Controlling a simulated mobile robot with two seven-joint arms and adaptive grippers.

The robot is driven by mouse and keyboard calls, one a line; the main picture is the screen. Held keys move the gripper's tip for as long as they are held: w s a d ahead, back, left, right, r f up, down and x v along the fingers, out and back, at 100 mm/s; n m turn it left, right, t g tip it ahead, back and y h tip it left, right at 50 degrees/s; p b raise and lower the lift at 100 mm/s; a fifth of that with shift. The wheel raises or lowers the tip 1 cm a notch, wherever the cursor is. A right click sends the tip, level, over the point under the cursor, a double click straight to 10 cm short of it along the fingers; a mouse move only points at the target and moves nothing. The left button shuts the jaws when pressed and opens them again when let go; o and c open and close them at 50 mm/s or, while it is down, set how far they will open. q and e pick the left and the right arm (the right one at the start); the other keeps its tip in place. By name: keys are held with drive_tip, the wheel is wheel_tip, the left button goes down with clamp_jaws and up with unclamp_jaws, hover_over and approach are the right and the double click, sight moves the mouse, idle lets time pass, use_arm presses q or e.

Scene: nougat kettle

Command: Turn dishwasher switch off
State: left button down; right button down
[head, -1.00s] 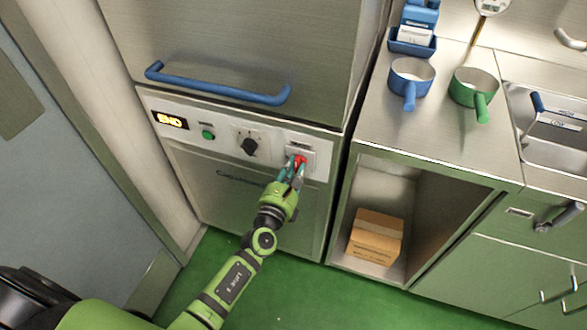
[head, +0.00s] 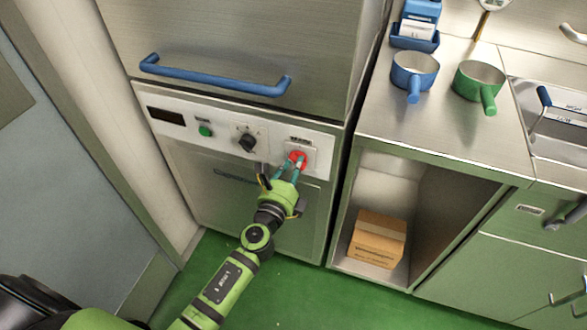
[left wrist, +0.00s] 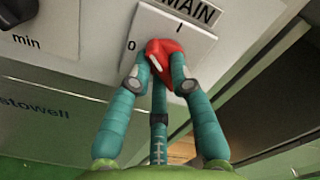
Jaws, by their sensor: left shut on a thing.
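The dishwasher's red main switch (head: 298,157) sits on a white plate at the right end of the white control panel. In the left wrist view the red knob (left wrist: 163,50) lies between the marks 0 and I under the label MAIN, and its white line is on the side near 0. My left gripper (head: 292,164) is shut on the knob, its teal fingers around it and hiding part of it. The panel's display (head: 166,117) is dark. My right gripper is not in view.
A green button (head: 205,130) and a black dial (head: 246,141) are left of the switch. A blue handle (head: 215,78) runs above the panel. An open bay with a cardboard box (head: 377,240) and a counter with blue (head: 412,72) and green pans (head: 478,82) are at right.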

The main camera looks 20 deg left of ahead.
use_arm(q)
drive_tip(key=n+b, duration=0.1)
drive_tip(key=n, duration=0.7)
drive_tip(key=shift+d, duration=0.15)
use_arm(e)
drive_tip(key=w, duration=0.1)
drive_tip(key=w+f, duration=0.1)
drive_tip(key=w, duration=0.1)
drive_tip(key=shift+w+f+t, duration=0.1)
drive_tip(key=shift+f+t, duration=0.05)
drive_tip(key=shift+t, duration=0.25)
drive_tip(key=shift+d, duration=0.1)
use_arm(q)
drive_tip(key=c, duration=1.1)
unclamp_jaws()
drive_tip(key=s, duration=1.2)
drive_tip(key=shift+a, duration=0.25)
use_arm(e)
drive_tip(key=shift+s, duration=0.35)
use_arm(q)
drive_tip(key=shift+f, duration=0.1)
